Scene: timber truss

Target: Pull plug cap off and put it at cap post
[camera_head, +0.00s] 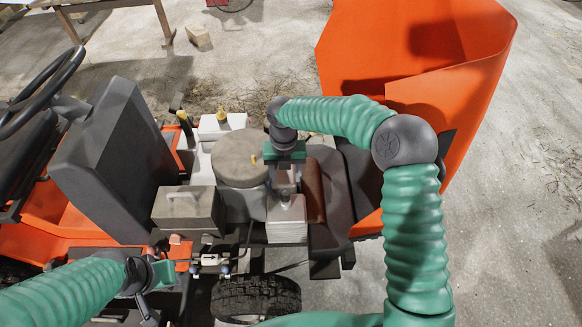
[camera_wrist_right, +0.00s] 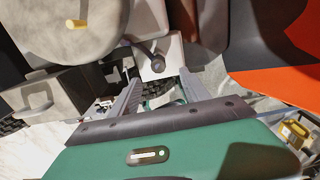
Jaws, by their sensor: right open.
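A dark round cap-like piece (camera_wrist_right: 158,66), which may be the plug cap, stands on a pale block in the right wrist view. My right gripper (camera_head: 285,188) is open above that pale block (camera_head: 287,222). In the right wrist view its two fingers (camera_wrist_right: 160,78) point towards the dark piece, with clear space between them. The piece is hidden behind the gripper in the head view. I cannot tell which part is the cap post. My left gripper (camera_head: 152,290) is at the lower left, by small red and white fittings; its jaw opening is unclear.
A round grey tank top (camera_head: 238,155) with a small yellow peg stands left of the right gripper. A grey box with a handle (camera_head: 186,210) sits further left. A white box (camera_head: 220,126) with a yellow tip is behind. An orange hood (camera_head: 420,60) rises at right.

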